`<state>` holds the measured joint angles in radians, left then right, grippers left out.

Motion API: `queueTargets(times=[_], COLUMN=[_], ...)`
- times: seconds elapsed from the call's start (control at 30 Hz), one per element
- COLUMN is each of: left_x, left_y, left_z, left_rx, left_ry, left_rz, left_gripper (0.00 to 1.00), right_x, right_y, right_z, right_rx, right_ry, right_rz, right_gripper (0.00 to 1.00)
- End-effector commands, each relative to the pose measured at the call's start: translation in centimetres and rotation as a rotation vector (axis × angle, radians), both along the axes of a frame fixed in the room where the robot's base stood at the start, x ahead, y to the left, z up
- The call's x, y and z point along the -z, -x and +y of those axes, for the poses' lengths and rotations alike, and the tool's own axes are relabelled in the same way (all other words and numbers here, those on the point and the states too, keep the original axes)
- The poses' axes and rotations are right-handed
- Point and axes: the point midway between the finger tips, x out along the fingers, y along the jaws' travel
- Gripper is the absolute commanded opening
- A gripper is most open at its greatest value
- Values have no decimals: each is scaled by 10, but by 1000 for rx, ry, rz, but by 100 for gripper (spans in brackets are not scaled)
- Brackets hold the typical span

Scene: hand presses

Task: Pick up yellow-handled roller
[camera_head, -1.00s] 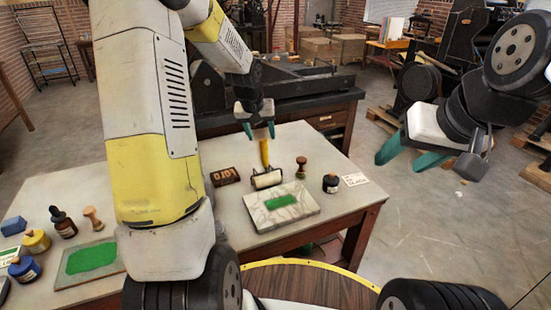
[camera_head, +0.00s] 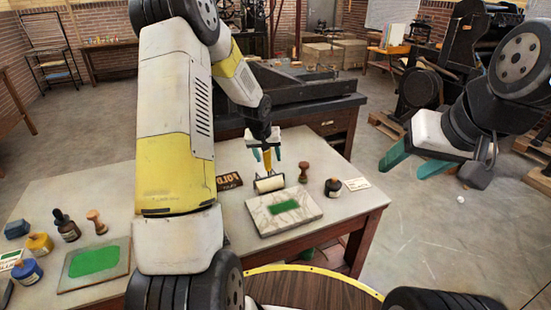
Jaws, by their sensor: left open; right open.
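The roller with a yellow handle (camera_head: 267,160) and a pale cylinder (camera_head: 269,184) rests on the table behind the marble slab, its handle standing up. My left gripper (camera_head: 266,165) is open, pointing down, with its teal fingers on either side of the yellow handle. Whether the fingers touch the handle cannot be told. My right gripper (camera_head: 405,163) is open and empty, in the air to the right, beyond the table's edge.
The marble slab (camera_head: 258,218) bears a green ink patch. A dark lettered block (camera_head: 229,181), a wooden stamp (camera_head: 303,172), a dark bottle (camera_head: 333,187) and a card (camera_head: 357,184) stand nearby. Another green-inked slab (camera_head: 70,277) and several bottles are at left. A black press bed is behind.

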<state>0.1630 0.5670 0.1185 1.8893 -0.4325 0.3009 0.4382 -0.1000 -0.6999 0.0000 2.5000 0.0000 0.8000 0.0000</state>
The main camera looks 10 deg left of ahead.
Motion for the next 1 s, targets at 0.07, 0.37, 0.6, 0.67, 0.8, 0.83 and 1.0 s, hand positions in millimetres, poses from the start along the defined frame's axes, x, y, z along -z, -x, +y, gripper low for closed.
queueTargets(times=[0.07,0.37,0.6,0.67,0.8,0.83,1.0], left_x=[0,-1,-2,-4,-14,-18,-40], left_y=[0,0,0,-1,-1,-1,1], left_z=[0,0,0,0,0,0,-1], left_rx=[0,0,0,0,-1,-1,0], left_ry=[0,0,1,1,0,0,0], left_rz=[0,-2,-2,-3,-4,-4,-4], left_gripper=[47,0,0,0,0,0,0], right_x=[0,0,0,0,0,0,0], right_y=[0,0,0,0,0,0,0], right_z=[0,0,0,0,0,0,0], right_rx=[0,0,0,0,0,0,0], right_ry=[0,0,0,0,0,0,0], right_rz=[0,0,0,0,0,0,0], right_gripper=[57,57,57,57,57,57,57])
